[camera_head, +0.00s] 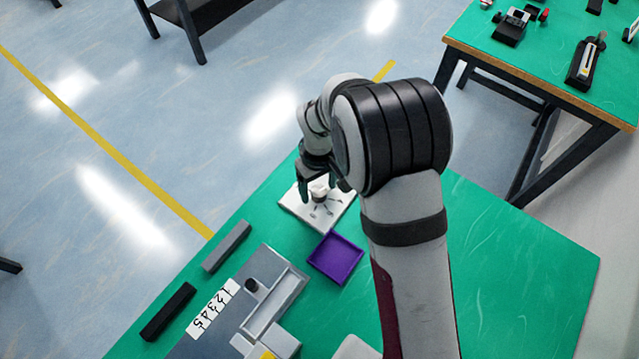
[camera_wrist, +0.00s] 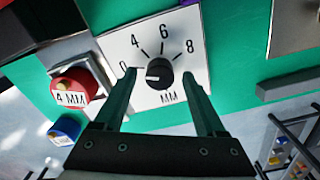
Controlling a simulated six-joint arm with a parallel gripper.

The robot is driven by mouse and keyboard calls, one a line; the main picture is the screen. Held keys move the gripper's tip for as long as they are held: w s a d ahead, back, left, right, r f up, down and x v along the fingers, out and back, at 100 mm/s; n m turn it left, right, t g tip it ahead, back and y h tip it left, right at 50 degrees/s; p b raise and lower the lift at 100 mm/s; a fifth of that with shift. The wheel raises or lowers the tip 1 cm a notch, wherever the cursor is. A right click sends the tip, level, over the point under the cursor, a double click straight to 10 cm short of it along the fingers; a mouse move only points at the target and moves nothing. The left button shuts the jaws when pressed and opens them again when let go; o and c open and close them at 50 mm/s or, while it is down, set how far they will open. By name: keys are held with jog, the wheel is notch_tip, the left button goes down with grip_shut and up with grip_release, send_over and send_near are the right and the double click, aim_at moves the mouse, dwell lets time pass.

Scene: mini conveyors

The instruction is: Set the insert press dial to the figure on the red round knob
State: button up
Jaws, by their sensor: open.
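The insert press dial is a white square plate (camera_wrist: 137,45) with a black round knob (camera_wrist: 158,74) in its middle. The plate is printed 0, 4, 6, 8 and MM, and the knob's white mark points left, toward the 0 side. The red round knob (camera_wrist: 72,82) left of the plate carries a label reading 4 MM. My gripper (camera_wrist: 159,76) is open, its fingers on either side of the black knob with gaps visible; I cannot tell whether they touch it. In the head view the plate (camera_head: 303,208) lies under my gripper (camera_head: 318,190), which partly hides it.
A purple tray (camera_head: 337,257) stands close to the plate. A grey fixture with a strip numbered 1 to 5 (camera_head: 213,307), a grey bar (camera_head: 227,246) and a black bar (camera_head: 168,312) lie nearer. A blue round part (camera_wrist: 65,129) sits below the red knob.

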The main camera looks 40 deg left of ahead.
jog(key=shift+f, duration=0.15)
grip_shut()
jog(key=shift+m, duration=0.3)
jog(key=m, duration=0.3)
jog(key=shift+m, duration=2.5)
grip_release()
